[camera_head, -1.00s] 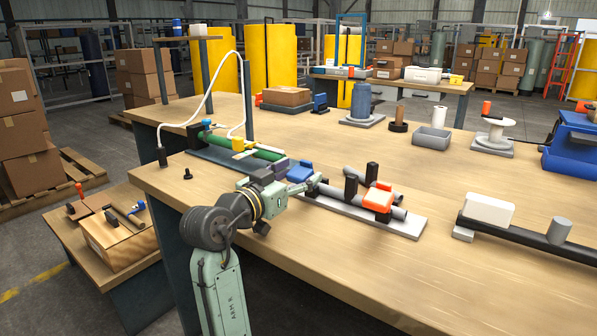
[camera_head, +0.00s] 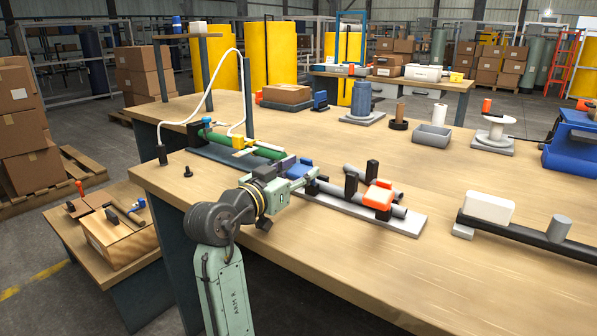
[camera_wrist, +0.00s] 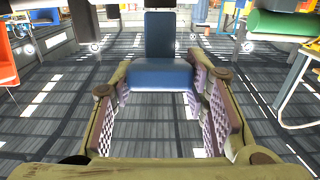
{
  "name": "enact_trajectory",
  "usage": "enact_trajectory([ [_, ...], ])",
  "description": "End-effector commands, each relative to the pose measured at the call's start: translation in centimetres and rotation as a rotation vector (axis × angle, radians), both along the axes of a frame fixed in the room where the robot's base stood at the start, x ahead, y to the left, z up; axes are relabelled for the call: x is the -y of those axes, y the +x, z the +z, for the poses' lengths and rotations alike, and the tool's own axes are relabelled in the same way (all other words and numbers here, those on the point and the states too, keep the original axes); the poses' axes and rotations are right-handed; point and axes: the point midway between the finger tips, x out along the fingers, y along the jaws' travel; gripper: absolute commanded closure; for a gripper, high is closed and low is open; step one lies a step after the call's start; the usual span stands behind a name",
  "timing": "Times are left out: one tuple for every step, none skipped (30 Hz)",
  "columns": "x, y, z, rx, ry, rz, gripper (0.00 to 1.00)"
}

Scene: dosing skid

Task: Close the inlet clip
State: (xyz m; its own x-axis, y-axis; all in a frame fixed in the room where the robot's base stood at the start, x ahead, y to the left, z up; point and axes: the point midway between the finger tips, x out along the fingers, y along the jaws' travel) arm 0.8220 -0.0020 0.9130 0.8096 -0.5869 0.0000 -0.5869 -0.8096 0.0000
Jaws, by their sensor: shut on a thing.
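A blue clip (camera_head: 307,164) sits on the pipe line between the green pipe and the grey pipe. In the wrist view the blue clip (camera_wrist: 160,74) is between my two finger pads, with a black upright part behind it. My gripper (camera_head: 301,171) is shut on the blue clip; its fingers hide much of it in the head view. An orange clip (camera_head: 379,196) lies across the grey pipe to the right. A yellow clip (camera_head: 243,143) is on the green pipe (camera_head: 264,151) to the left. No label shows which one is the inlet.
Black posts stand beside the orange clip. A white hose (camera_head: 209,88) arches over the left end of the line. A black rail with a white block (camera_head: 488,208) lies to the right. The front of the bench (camera_head: 350,265) is clear.

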Motion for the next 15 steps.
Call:
enact_trajectory([
  [0.03,-0.02,0.0,0.0,0.0,-0.001,0.82],
  [0.03,-0.02,0.0,0.0,0.0,-0.001,0.84],
  [0.03,-0.02,0.0,0.0,0.0,-0.001,0.86],
  [0.04,-0.03,-0.01,0.0,0.0,-0.001,0.88],
  [0.04,-0.03,-0.01,0.0,0.0,-0.001,0.9],
  [0.04,-0.03,-0.01,0.0,0.0,-0.001,0.93],
  [0.04,-0.03,-0.01,0.0,0.0,-0.001,0.95],
  [0.04,-0.03,-0.01,0.0,0.0,-0.001,0.97],
  [0.04,-0.03,-0.01,0.0,0.0,-0.001,1.0],
  [0.04,-0.03,-0.01,0.0,0.0,-0.001,1.0],
  [0.05,-0.04,-0.01,0.0,0.0,-0.001,1.0],
  [0.05,-0.04,-0.01,0.0,0.0,-0.002,1.0],
  [0.05,-0.04,-0.01,0.0,0.0,-0.002,1.0],
  [0.05,-0.04,-0.01,0.0,0.0,-0.002,1.0],
  [0.05,-0.03,0.01,-0.001,0.001,-0.002,1.0],
])
